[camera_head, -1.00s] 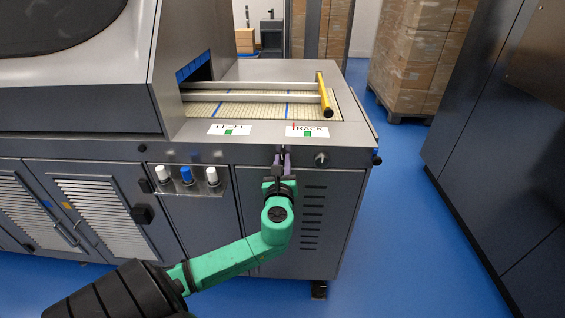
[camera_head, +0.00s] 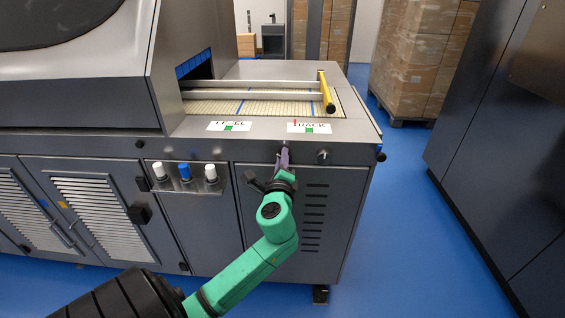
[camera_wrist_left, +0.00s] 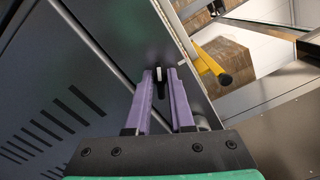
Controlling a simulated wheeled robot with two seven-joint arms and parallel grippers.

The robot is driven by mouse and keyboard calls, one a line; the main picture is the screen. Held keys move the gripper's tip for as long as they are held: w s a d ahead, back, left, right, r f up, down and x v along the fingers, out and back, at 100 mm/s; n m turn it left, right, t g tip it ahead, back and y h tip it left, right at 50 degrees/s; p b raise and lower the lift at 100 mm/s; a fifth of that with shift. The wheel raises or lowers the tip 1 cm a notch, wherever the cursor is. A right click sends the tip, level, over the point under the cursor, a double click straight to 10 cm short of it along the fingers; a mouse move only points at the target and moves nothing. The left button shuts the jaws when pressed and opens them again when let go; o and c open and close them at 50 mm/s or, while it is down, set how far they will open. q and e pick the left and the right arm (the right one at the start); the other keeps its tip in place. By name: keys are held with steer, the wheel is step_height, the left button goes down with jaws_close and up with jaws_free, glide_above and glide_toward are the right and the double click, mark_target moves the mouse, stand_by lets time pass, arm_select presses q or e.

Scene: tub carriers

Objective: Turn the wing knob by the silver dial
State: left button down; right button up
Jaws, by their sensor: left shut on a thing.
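The wing knob (camera_wrist_left: 159,75) shows in the left wrist view as a small pale and dark piece between my purple fingertips. My left gripper (camera_head: 284,152) is shut on it at the machine's front panel, and its fingers mostly hide the knob in the head view. The fingers also show in the left wrist view (camera_wrist_left: 160,84), one on each side of the knob, with the wrist rolled relative to the panel. The silver dial (camera_head: 322,156) sits just right of the fingers on the same panel strip, apart from them. My right gripper is in no view.
Above the panel are LEVEL (camera_head: 229,126) and TRACK (camera_head: 309,127) labels with green marks; TRACK has a red pointer. A belt with blue stripes and a yellow-ended bar (camera_head: 327,92) lies behind. Open blue floor lies right.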

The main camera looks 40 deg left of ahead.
arm_select(q)
steer(key=n+b, duration=0.2)
steer(key=n, duration=0.3)
steer(key=shift+f, duration=0.2)
stand_by(0.3)
steer(key=c, duration=0.8)
jaws_free()
steer(key=shift+s, duration=0.1)
steer(key=b+v, duration=0.2)
steer(key=v, duration=1.2)
steer(key=shift+s+d, duration=0.15)
steer(key=shift+d, duration=0.05)
